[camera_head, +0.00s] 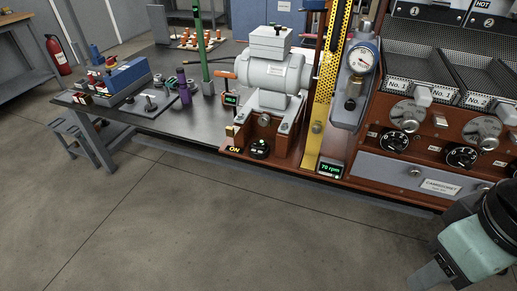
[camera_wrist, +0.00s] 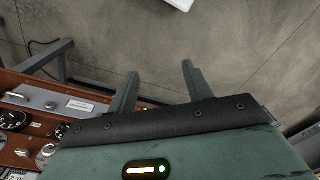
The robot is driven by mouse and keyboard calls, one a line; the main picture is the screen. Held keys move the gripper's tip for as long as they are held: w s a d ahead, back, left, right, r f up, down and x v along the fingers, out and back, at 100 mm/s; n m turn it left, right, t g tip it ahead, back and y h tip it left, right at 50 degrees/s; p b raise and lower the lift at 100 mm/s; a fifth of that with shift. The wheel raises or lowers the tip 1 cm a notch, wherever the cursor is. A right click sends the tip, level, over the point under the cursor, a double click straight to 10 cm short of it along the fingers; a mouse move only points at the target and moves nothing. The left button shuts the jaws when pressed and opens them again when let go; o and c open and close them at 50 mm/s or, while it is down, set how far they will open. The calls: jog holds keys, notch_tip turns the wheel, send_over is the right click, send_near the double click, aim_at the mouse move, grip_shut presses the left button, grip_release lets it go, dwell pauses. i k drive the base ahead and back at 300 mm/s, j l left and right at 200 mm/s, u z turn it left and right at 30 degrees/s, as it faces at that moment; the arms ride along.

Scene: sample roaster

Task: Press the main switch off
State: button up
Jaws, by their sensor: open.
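A black round switch (camera_head: 259,147) with a small green light sits low on the front of the red-brown motor base in the head view. An "ON" plate (camera_head: 236,149) is just left of it, with a small brass piece (camera_head: 230,131) above the plate. I take this to be the main switch; no other label on it is readable. My gripper (camera_wrist: 160,84) is open and empty in the wrist view, its two fingers spread over the floor. In the head view my teal hand is at the lower right, well to the right of the switch and apart from it.
The grey motor (camera_head: 270,75) stands above the switch. To its right are a yellow perforated guard (camera_head: 328,95), a "70 rpm" display (camera_head: 330,169) and the roaster panel with a grey drawer (camera_head: 405,172). Open floor (camera_head: 200,230) lies in front.

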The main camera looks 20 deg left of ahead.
aim_at(263, 145)
jog(key=i+j, duration=0.15)
jog(key=j, duration=0.2)
jog(key=i+j, duration=0.1)
jog(key=j, duration=0.3)
jog(key=i+j, duration=0.15)
jog(key=j, duration=0.2)
jog(key=i+j, duration=0.15)
jog(key=j, duration=0.25)
jog(key=i+j, duration=0.15)
jog(key=j, duration=0.2)
jog(key=i+j+u, duration=0.1)
jog(key=j, duration=0.3)
